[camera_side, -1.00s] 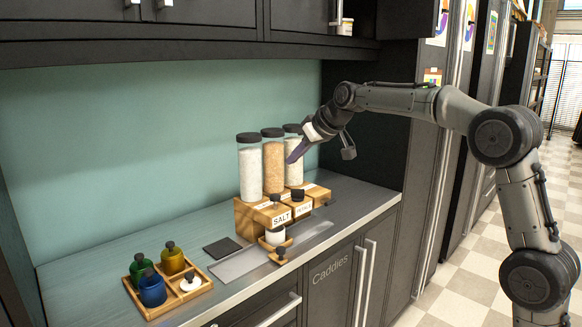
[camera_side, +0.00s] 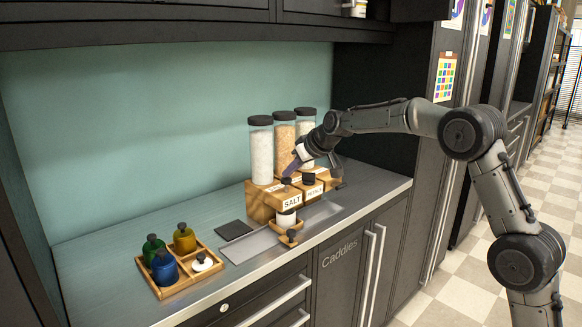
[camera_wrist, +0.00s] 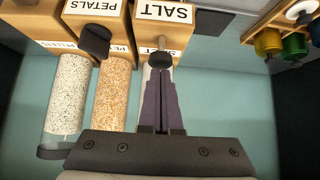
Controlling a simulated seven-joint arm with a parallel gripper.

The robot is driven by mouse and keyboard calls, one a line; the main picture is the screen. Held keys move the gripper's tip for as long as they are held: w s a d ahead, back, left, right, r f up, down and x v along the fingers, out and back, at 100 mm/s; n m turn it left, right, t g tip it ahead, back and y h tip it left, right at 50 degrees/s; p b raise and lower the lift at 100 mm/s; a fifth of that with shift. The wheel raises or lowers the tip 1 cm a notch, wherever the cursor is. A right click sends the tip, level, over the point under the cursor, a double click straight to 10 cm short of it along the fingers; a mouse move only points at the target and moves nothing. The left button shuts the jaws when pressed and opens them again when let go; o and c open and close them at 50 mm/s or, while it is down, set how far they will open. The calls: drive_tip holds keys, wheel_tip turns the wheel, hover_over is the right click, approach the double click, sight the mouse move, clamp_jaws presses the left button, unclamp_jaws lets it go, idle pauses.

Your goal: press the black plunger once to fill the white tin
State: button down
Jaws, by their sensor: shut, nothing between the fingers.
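The white tin (camera_side: 286,218) sits in a small wooden holder under the front of the dispenser block labelled SALT (camera_side: 292,201). Its contents cannot be seen. The black plunger (camera_side: 286,181) stands on top of that block, and it also shows in the wrist view (camera_wrist: 160,59) with part of its stem visible. My gripper (camera_side: 290,172) is shut and empty, its purple fingers slanting down towards the plunger. In the wrist view the fingertips (camera_wrist: 160,74) are right by the plunger cap; I cannot tell whether they touch it.
A second black plunger (camera_side: 309,179) stands close by on the PETALS block. Tall clear canisters (camera_side: 261,153) rise behind. A dark square pad (camera_side: 234,230) lies between.

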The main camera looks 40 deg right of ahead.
drive_tip(key=shift+f, duration=1.15)
drive_tip(key=w+r+v, duration=0.2)
drive_tip(key=v, duration=1.1)
drive_tip(key=shift+r, duration=0.2)
drive_tip(key=shift+w, duration=0.1)
